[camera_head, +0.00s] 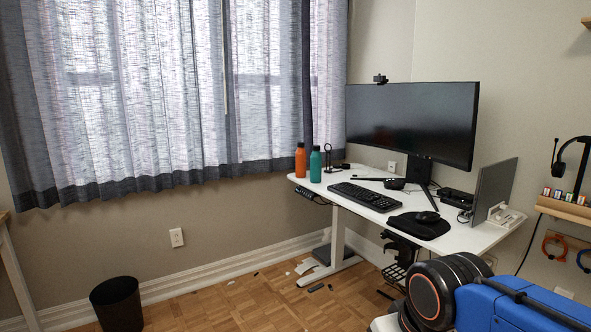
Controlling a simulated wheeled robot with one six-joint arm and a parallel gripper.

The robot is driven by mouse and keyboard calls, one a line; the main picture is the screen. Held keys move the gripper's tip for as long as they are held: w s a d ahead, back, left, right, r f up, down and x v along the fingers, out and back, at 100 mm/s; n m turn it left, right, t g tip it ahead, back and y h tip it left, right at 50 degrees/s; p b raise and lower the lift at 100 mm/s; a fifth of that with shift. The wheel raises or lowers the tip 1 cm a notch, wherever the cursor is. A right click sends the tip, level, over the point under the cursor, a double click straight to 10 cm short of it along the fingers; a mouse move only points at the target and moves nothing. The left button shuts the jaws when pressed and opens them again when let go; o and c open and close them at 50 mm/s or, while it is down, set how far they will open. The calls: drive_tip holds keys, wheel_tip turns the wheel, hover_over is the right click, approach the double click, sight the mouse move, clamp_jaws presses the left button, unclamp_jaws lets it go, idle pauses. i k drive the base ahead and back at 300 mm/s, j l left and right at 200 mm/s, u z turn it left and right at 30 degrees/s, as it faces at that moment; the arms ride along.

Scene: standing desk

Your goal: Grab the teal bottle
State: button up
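The teal bottle (315,165) stands upright near the left end of the white desk (462,238). An orange bottle (300,160) stands upright just to its left, close beside it. A small dark stand-like object (328,157) is just to the right of the teal bottle. My arm shows as blue and black parts at the bottom right, well apart from the bottle. My gripper's fingers are not visible in this view.
A keyboard (368,196), a mouse (427,216) on a dark pad, a large monitor (411,124) and an upright laptop (495,189) occupy the desk. A black bin (117,304) stands on the floor at left. Scraps lie on the floor below the desk; much floor is clear.

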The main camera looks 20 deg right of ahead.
sight(316, 158)
drive_tip(key=i+j+u, duration=0.15)
drive_tip(key=i+u, duration=0.3)
drive_tip(key=i, duration=0.25)
drive_tip(key=i+l+u, duration=0.15)
drive_tip(key=i+u, duration=0.3)
drive_tip(key=i, duration=0.25)
drive_tip(key=i+z, duration=0.7)
drive_tip(key=i, duration=0.15)
drive_tip(key=i+j+z, duration=0.2)
drive_tip(key=i+z, duration=0.15)
